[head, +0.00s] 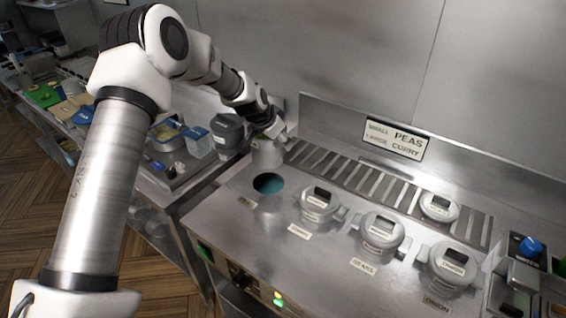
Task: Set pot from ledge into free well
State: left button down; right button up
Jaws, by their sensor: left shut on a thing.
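My left gripper (277,130) is shut on a light grey pot (267,156) at the left end of the slatted ledge (345,172). The gripper hides the pot's top, and I cannot tell whether its base touches the ledge. The free well (268,183), a round opening with blue inside, lies just in front of the pot in the steel counter. Another lidded pot (438,208) stands on the ledge's right part. My right gripper is out of view.
Lidded pots fill the other wells: one beside the free well (318,204), one mid-counter (381,234) and one at right (450,268). A dark grey lidded container (227,132) stands left of the held pot. A sign (395,139) is on the backsplash.

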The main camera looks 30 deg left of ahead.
pick_arm(q)
notch_tip(320, 180, down, 14)
jog(key=b, duration=1.1)
notch_tip(320, 180, down, 4)
jog(key=b, duration=0.4)
jog(key=shift+r, duration=0.15)
jog(key=shift+f+b, duration=0.4)
jog(key=shift+b, duration=0.15)
jog(key=c, duration=0.6)
grip_release()
jog(key=shift+o, duration=0.2)
jog(key=shift+s, duration=0.1)
